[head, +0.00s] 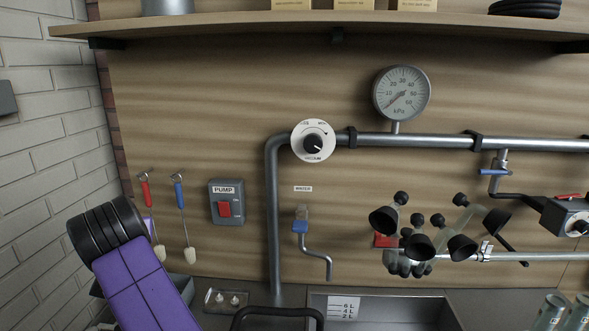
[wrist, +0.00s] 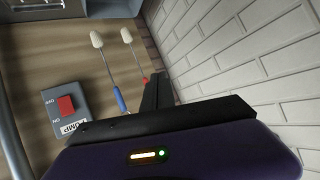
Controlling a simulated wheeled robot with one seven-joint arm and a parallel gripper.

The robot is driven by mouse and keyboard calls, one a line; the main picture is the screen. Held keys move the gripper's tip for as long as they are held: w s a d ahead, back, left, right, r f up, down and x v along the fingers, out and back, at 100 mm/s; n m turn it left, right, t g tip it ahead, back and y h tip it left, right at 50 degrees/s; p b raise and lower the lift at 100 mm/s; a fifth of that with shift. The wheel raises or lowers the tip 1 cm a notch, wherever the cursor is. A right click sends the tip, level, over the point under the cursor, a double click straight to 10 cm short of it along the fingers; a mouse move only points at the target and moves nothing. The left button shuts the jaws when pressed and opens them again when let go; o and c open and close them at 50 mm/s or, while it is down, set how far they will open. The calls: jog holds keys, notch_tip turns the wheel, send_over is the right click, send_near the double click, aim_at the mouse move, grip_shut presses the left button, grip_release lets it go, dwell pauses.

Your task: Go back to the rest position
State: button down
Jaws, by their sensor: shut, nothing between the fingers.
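My gripper (wrist: 157,90) shows in the wrist view as dark fingers together with nothing between them. It points toward the wooden back panel, close to the brick wall, and no object is in its grasp. The red-handled brush (wrist: 135,52) and blue-handled brush (wrist: 107,70) hang just beyond and to the left of the fingers; contact cannot be told. In the head view my purple and black arm fills the lower left, and the fingers cannot be made out.
The pump switch (head: 227,202) sits right of the brushes (head: 183,215). A vacuum dial (head: 313,141), a pressure gauge (head: 401,93) and pipes line the panel. A milking cluster (head: 410,250) hangs at right above a sink (head: 390,310). A shelf (head: 300,19) spans the top; a brick wall (head: 50,130) stands left.

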jog(key=s+d+f+t+y, duration=0.2)
jog(key=s+d+f+t, duration=0.2)
jog(key=d+f, duration=0.85)
jog(key=s+d+f+t+h, duration=0.1)
jog(key=s+d+f, duration=0.2)
jog(key=s+d, duration=0.35)
jog(key=s+d+f+t, duration=0.2)
jog(key=s+d, duration=0.1)
jog(key=d, duration=0.7)
jog(key=s+d+m+h, duration=0.1)
jog(key=s+d+h, duration=0.1)
jog(key=s+d, duration=0.6)
jog(key=s+d+f+m+g+h, duration=0.1)
jog(key=s+d+m+h, duration=0.1)
jog(key=s+d, duration=0.7)
jog(key=s+d+f+m+g+h, duration=0.1)
jog(key=s+d+h, duration=0.3)
jog(key=s+d, duration=0.5)
jog(key=s, duration=0.9)
jog(key=shift+d+f+m, duration=0.15)
jog(key=shift+f+m, duration=0.1)
jog(key=shift+m, duration=0.05)
jog(key=c, duration=2.1)
grip_release()
jog(key=shift+s, duration=0.1)
